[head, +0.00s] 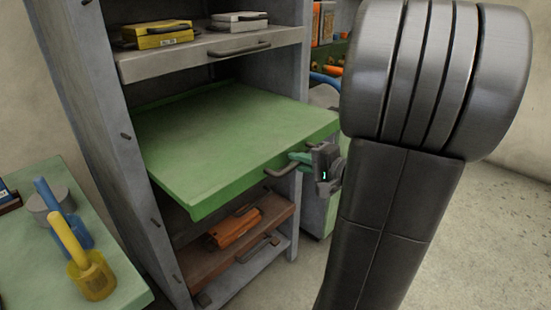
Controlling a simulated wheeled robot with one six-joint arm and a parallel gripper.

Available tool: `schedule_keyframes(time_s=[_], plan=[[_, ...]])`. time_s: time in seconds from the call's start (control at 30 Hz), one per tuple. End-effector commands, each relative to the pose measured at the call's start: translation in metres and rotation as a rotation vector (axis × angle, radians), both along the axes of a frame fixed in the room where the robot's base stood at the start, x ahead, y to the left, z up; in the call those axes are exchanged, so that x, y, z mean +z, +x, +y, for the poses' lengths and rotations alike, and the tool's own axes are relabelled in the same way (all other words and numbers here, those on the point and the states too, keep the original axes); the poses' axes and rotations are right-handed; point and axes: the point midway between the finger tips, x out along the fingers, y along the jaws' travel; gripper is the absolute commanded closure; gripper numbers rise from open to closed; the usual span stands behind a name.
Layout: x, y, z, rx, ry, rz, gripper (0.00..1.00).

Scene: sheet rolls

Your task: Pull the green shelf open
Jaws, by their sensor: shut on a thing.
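The green shelf (235,140) is a flat, empty sliding tray in a tall grey rack. It stands out past the rack's front, farther than the grey shelf above and the brown shelf below. A dark bar handle (283,171) is on its front edge. My gripper (303,160) is at the right part of this handle, with its jaws shut on it. My arm's large dark links fill the right of the view and hide what lies behind them. The exact finger contact is small and hard to make out.
The grey shelf (215,55) above holds a yellow case (157,34) and a white case (239,21). The brown shelf (215,255) below holds an orange case (236,230). A green bench (122,281) with yellow and blue tools stands at left. Floor shows at right.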

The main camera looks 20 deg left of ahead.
Motion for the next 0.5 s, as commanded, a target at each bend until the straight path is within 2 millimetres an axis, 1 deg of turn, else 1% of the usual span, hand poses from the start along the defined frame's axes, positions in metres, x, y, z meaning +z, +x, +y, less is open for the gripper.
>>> schedule_keyframes(time_s=[0.03, 0.2, 0.33, 0.5], plan=[[-0.003, -0.005, -0.014, -0.008, -0.003, -0.002, 1.00], [-0.002, -0.019, -0.048, -0.006, -0.002, 0.001, 1.00], [-0.002, -0.027, -0.068, -0.004, -0.002, 0.002, 1.00], [-0.001, -0.034, -0.084, -0.002, -0.002, 0.003, 1.00]])
